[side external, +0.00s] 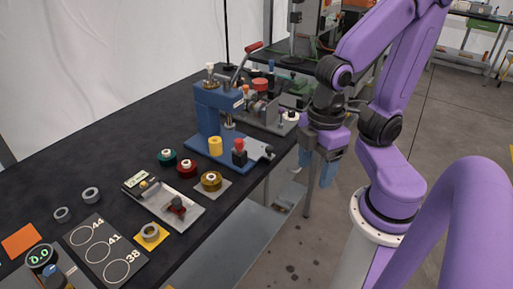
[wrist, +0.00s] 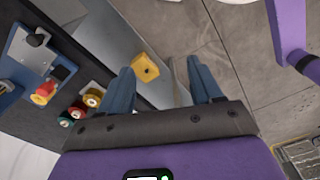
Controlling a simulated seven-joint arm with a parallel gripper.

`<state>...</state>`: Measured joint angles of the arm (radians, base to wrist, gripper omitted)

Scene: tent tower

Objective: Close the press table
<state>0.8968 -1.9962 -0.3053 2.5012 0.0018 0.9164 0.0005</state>
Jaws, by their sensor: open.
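The blue press (side external: 207,110) stands on the black bench, with a red-handled lever (side external: 247,55) at its top. Its flat blue table (side external: 225,160) reaches toward the bench's front edge and carries a yellow cylinder (side external: 215,146) and a black, red-topped knob (side external: 239,152). I cannot tell how far the table is pulled out. My gripper (side external: 322,168) is right of the press, beyond the bench edge, pointing down. Its blue fingers (wrist: 160,88) are apart, empty and touching nothing.
Green, red and brass round pieces (side external: 187,167) and a grey fixture (side external: 170,208) stand left of the press. More equipment (side external: 268,110) sits behind it. A lower shelf (side external: 225,240) lies under the bench. A yellow block (wrist: 145,67) shows below my fingers. Open floor lies right.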

